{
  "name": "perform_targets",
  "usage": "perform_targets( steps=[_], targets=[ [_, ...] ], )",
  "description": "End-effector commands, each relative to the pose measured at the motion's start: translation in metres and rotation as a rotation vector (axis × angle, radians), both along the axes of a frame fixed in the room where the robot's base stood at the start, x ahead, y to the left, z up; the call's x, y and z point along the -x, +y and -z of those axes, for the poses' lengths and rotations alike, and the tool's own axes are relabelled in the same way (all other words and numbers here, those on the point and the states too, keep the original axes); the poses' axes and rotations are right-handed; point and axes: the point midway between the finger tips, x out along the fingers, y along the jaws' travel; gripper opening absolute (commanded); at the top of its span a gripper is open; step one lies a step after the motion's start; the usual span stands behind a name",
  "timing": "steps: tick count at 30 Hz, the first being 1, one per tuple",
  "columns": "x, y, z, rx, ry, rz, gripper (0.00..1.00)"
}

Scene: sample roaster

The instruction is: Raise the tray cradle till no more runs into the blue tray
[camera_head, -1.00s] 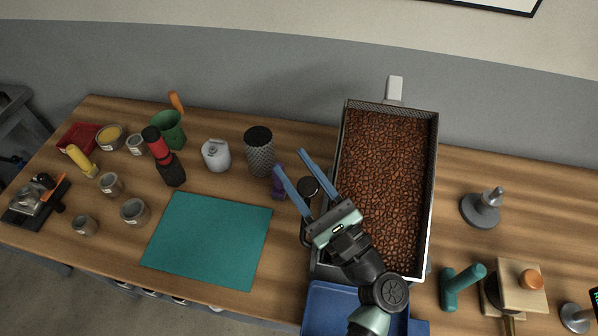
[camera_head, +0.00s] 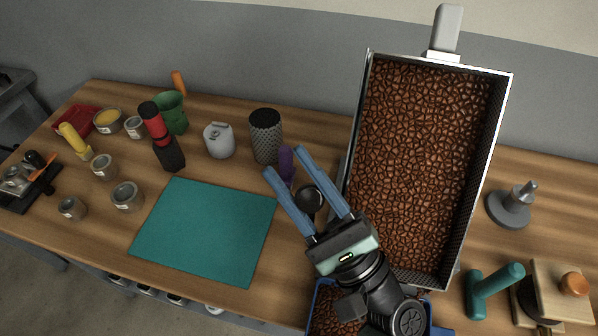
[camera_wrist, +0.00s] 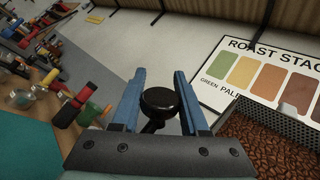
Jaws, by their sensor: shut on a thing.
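The tray cradle (camera_head: 481,185) is a long metal tray with mesh walls, full of brown beans (camera_head: 420,150). Its far end is raised, so it slopes down toward me. The blue tray (camera_head: 313,302) lies below its near end, partly hidden by my arm; brown beans (camera_head: 330,321) show in it. My gripper (camera_head: 284,161) is at the cradle's left side, shut on a black round knob (camera_head: 311,198). In the wrist view the knob (camera_wrist: 160,101) sits between the blue fingers, and the cradle's beans (camera_wrist: 262,148) show at lower right.
A teal mat (camera_head: 205,230) lies left of my gripper. A purple object (camera_head: 287,165) and a dark mesh cylinder (camera_head: 266,137) stand close behind the fingers. A grey weighted stand (camera_head: 511,207) and a teal-handled tool (camera_head: 492,290) are at the right.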

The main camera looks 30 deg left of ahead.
Motion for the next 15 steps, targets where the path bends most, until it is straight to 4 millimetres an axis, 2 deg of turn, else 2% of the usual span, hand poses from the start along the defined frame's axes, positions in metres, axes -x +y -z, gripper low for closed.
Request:
perform_targets(
  steps=[1,15],
  targets=[
    [0.004,-0.001,0.007,-0.004,-0.015,-0.002,0.0],
    [0.02,-0.006,0.007,-0.035,-0.127,-0.002,0.0]
  ],
)
